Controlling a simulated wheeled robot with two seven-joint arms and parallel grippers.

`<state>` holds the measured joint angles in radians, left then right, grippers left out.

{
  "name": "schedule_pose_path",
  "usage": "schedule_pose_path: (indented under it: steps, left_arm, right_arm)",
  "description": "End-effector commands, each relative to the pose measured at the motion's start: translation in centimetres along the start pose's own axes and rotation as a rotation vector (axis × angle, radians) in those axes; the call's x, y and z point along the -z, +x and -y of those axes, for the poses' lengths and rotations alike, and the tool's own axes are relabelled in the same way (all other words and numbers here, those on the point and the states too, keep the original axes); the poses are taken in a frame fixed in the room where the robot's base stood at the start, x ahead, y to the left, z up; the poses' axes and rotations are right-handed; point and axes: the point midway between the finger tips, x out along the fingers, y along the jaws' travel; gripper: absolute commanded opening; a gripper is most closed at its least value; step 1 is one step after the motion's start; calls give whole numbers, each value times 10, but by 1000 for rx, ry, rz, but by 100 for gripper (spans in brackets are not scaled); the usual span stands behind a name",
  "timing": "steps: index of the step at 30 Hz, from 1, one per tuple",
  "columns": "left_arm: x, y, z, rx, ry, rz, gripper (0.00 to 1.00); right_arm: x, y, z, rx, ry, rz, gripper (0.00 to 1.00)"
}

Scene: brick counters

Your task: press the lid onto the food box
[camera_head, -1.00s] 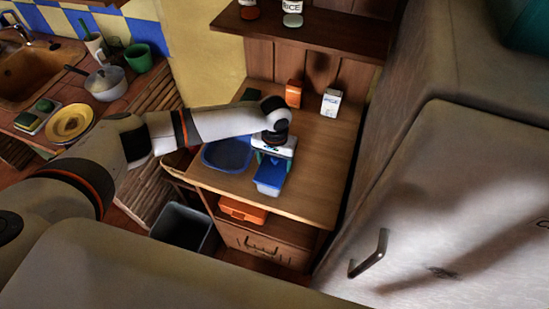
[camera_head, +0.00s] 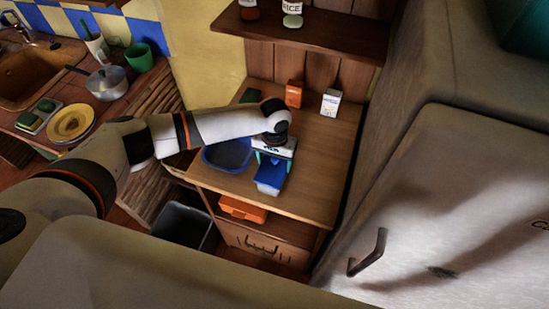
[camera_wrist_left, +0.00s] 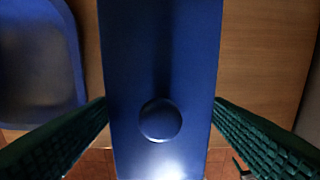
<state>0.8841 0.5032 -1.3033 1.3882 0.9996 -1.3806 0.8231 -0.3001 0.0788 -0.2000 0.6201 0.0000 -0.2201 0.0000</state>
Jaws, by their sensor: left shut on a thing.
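The blue lid (camera_head: 273,172) is a long flat piece on the small wooden counter, near its front edge. In the left wrist view the lid (camera_wrist_left: 160,60) fills the middle, with a round knob on it. A paler blue side, seemingly the food box (camera_head: 267,188), shows just under the lid's front end; the rest of the box is hidden. I cannot tell whether the lid is fully seated. My left gripper (camera_head: 274,158) points down over the lid, with its green ridged fingers along both long sides, shut on it. My right gripper is not in view.
A blue tray (camera_head: 210,163) lies just left of the lid. An orange carton (camera_head: 294,93) and a white carton (camera_head: 330,102) stand at the back. The counter (camera_head: 318,180) is clear to the right, up to the fridge (camera_head: 450,200). A dark bin (camera_head: 183,225) stands below.

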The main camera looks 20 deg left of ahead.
Motion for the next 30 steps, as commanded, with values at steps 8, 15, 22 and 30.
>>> schedule_pose_path:
  steps: [8, 15, 22, 30]
  left_arm:
    - [0, 1, 0, 1, 1, 0, 50]
    - [0, 0, 0, 1, 1, 0, 50]
    - [0, 0, 1, 1, 1, 0, 50]
    - [0, 0, 0, 1, 1, 0, 50]
  right_arm:
    - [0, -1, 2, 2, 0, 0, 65]
    - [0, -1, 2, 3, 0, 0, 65]
    - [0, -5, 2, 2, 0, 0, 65]
    - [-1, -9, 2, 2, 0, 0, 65]
